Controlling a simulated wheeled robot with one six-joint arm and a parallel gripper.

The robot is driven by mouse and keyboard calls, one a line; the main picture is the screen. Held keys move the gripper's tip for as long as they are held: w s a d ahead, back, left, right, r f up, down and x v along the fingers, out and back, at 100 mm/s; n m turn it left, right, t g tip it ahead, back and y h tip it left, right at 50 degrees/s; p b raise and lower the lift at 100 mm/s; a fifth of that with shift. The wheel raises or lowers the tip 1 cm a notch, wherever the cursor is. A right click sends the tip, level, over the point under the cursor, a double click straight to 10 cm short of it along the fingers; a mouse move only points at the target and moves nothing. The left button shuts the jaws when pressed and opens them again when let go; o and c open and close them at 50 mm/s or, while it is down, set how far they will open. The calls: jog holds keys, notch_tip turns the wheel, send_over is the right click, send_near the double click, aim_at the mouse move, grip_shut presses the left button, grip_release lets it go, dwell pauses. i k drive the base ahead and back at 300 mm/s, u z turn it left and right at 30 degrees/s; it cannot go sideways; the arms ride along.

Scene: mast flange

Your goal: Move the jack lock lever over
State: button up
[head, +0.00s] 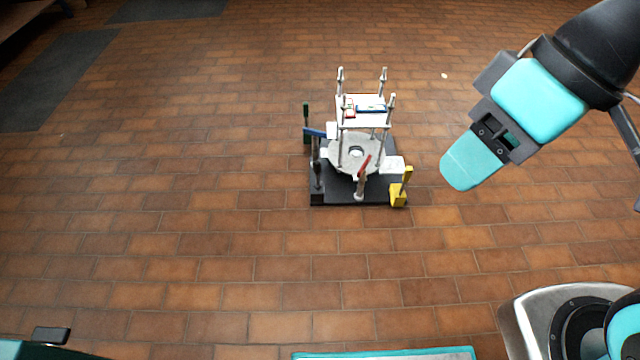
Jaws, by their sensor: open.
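A small fixture on a black base (335,198) stands on the floor near the middle of the head view. It carries a grey round flange (345,155) with a centre hole. Several coloured levers stand around it: red (363,170), yellow (405,183), blue (315,132), green (306,118) and a dark one (318,172). I cannot tell from their looks which is the jack lock lever. My gripper (464,172) is open and appears empty, to the right of the fixture in the picture and apart from it. Its fingers overlap from this angle.
Light posts with a white upper plate (348,122) rise above the flange, with small red and blue items on the plate. White labels sit by the base. Brown tile floor (200,220) around the fixture is clear. Dark mats (60,80) lie at the far left.

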aim_at(317, 165)
jog(key=z, duration=0.2)
jog(key=i, duration=1)
jog(key=u, duration=0.85)
